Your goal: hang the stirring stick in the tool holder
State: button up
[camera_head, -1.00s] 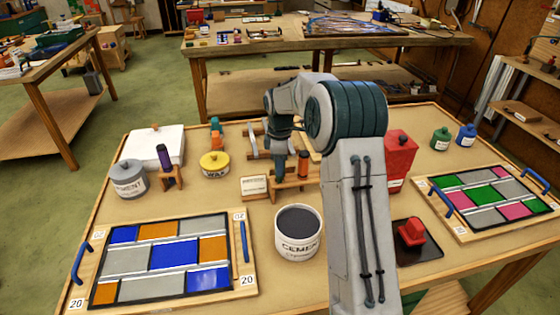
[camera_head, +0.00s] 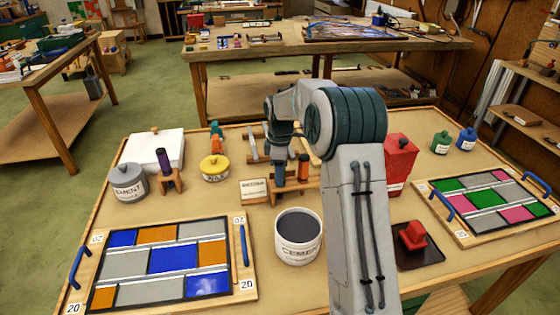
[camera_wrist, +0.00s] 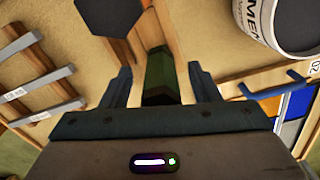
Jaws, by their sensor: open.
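My gripper (camera_wrist: 160,85) is open, with a finger on each side of a dark green bar (camera_wrist: 158,76). The bar, which looks like the handle of the stirring stick, has a visible gap to both fingers. In the head view my gripper (camera_head: 281,158) is low over the wooden tool holder (camera_head: 292,186), and my arm hides part of it. An orange-handled tool (camera_head: 304,167) stands upright at the holder, just right of my gripper. I cannot tell how the green bar is supported.
The cement bucket (camera_head: 298,238) stands close in front of the holder. A small sign (camera_head: 253,189) is at its left. A rack with grey strips (camera_wrist: 35,92) is behind.

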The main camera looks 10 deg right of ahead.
notch_tip(320, 180, up, 12)
jog(key=shift+r+b, duration=0.25)
jog(key=shift+b, duration=0.1)
jog(key=s+r+m+t, duration=0.1)
jog(key=s+r+m, duration=0.15)
jog(key=s, duration=0.55)
jog(key=s+r+m+t, duration=0.15)
jog(key=s+m, duration=0.25)
jog(key=s, duration=0.4)
jog(key=s+f+m, duration=0.3)
jog(key=s+m, duration=0.1)
jog(key=s, duration=0.5)
jog(key=s+f+m, duration=0.4)
jog(key=s, duration=0.6)
jog(key=shift+s, duration=0.15)
jog(key=shift+m+t, duration=0.25)
jog(key=c, duration=0.4)
jog(key=shift+a, duration=0.2)
jog(key=shift+c, duration=0.2)
